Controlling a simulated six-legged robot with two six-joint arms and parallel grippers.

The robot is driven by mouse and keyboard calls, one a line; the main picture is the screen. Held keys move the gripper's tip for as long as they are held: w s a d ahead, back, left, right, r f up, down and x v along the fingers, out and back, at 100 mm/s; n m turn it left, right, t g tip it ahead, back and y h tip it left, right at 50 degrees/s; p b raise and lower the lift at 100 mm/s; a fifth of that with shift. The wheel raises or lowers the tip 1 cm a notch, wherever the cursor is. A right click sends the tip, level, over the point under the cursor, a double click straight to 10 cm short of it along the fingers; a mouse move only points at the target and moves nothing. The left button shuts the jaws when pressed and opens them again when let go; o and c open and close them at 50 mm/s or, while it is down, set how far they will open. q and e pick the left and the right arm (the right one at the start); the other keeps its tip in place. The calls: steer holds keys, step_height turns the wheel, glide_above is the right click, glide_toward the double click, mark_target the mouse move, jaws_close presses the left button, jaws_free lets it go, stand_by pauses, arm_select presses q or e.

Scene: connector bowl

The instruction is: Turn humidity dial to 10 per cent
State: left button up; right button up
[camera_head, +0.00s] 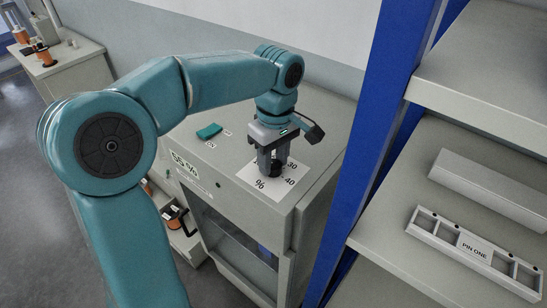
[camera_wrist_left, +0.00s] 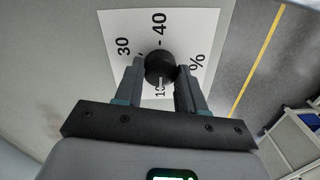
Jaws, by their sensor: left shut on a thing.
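The humidity dial (camera_wrist_left: 160,66) is a round black knob on a white scale card (camera_wrist_left: 112,22) with 30, 40, 10 and a per cent sign. The card (camera_head: 250,182) also shows on top of the grey cabinet in the head view. My left gripper (camera_head: 271,166) points down at the dial, and its fingers hide most of it there. In the left wrist view the fingers of my left gripper (camera_wrist_left: 161,75) are shut on the dial from both sides. A small pale mark shows on the dial's side near the 10; exactly where it points is hard to tell.
The grey cabinet (camera_head: 312,118) carries a small teal object (camera_head: 209,131) left of the card. A blue rack post (camera_head: 365,150) stands close on the right, with shelves holding a PIN ONE tray (camera_head: 440,240) and a grey bar (camera_head: 490,188).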

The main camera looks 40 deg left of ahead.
mark_target(276, 162)
arm_select(q)
steer(key=shift+f+n, duration=0.15)
steer(key=shift+n, duration=0.15)
stand_by(0.4)
steer(key=o, duration=1.1)
steer(key=shift+c, duration=0.2)
step_height(276, 162, up, 16)
steer(key=p, duration=0.2)
steer(key=shift+w+r, duration=0.25)
steer(key=shift+w, duration=0.05)
